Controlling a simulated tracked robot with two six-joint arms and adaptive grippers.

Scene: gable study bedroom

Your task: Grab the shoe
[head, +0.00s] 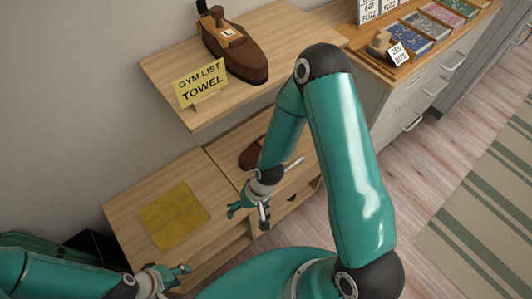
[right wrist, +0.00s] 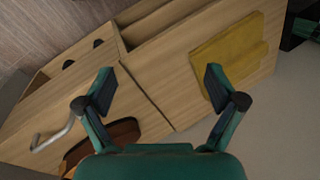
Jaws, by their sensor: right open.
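A brown shoe (head: 235,50) rests on the upper wooden shelf in the head view. A second brown shoe (head: 252,155) lies on the lower wooden surface, partly hidden behind my right arm. In the right wrist view, part of a brown shoe (right wrist: 108,138) shows at lower left, partly covered by the gripper's finger. My right gripper (head: 248,214) is open and empty above the lower unit, in front of the lower shoe; its spread fingers also show in the right wrist view (right wrist: 160,88). My left gripper (head: 172,277) is at the bottom left, away from both shoes; its jaw opening is unclear.
A yellow flat mat (head: 174,215) lies on the lower unit, left of the lower shoe. A yellow sign reading "GYM LIST TOWEL" (head: 201,84) stands beside the upper shoe. The upper shelf (head: 168,68) overhangs behind. A drawer cabinet (head: 395,101) stands at right.

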